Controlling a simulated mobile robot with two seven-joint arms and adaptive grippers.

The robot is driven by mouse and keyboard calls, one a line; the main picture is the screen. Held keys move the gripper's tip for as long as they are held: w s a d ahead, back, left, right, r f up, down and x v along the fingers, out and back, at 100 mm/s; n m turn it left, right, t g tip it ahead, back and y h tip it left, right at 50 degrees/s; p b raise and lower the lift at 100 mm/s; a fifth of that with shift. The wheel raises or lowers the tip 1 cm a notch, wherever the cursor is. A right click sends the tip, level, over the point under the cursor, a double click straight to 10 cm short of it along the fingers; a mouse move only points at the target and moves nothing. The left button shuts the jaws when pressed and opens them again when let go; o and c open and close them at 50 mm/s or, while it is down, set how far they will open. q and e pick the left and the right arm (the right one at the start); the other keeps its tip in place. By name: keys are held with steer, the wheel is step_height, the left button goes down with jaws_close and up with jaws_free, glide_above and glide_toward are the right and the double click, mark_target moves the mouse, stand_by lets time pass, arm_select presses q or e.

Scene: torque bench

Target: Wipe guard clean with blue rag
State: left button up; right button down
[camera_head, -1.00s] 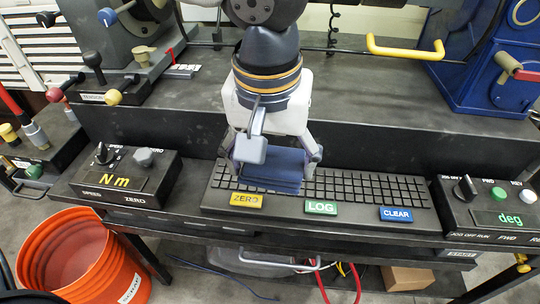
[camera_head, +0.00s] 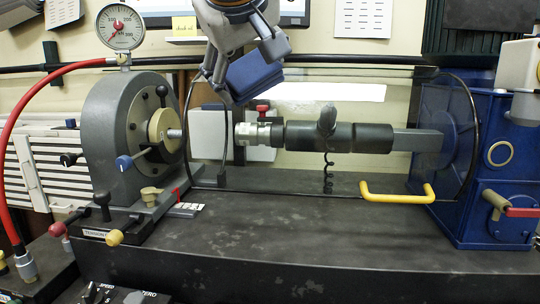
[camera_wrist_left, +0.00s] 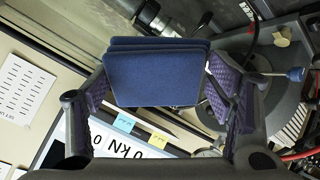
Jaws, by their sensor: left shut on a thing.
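The folded blue rag (camera_head: 254,77) is held in my left gripper (camera_head: 244,66), which reaches in from the top of the head view. In the left wrist view the rag (camera_wrist_left: 155,76) sits between the two padded fingers. The guard appears to be the clear panel with a thin black frame (camera_head: 474,110) and a yellow handle (camera_head: 397,193) at its lower edge. The rag is at the guard's upper left; whether it touches the panel I cannot tell. A white and grey part at the right edge may be my right gripper (camera_head: 522,88); its fingers are unclear.
Behind the guard a dark shaft (camera_head: 345,137) runs between the grey housing (camera_head: 115,130) and the blue housing (camera_head: 490,160). A dial gauge (camera_head: 120,27) with a red hose stands at the upper left. The dark bench top (camera_head: 290,240) in front is mostly clear.

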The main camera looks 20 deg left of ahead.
arm_select(q)
steer(key=shift+a+r, duration=0.3)
steer(key=shift+r, duration=0.35)
steer(key=shift+w+a+r, duration=0.1)
steer(key=shift+a, duration=0.05)
steer(key=shift+d+f+b+x, duration=0.1)
steer(key=shift+d+b+x, duration=0.05)
steer(key=shift+x, duration=1.3)
steer(key=shift+d+f+b+x, duration=0.1)
steer(key=shift+b+x, duration=0.05)
steer(key=shift+x, duration=1.3)
steer(key=shift+x, duration=0.8)
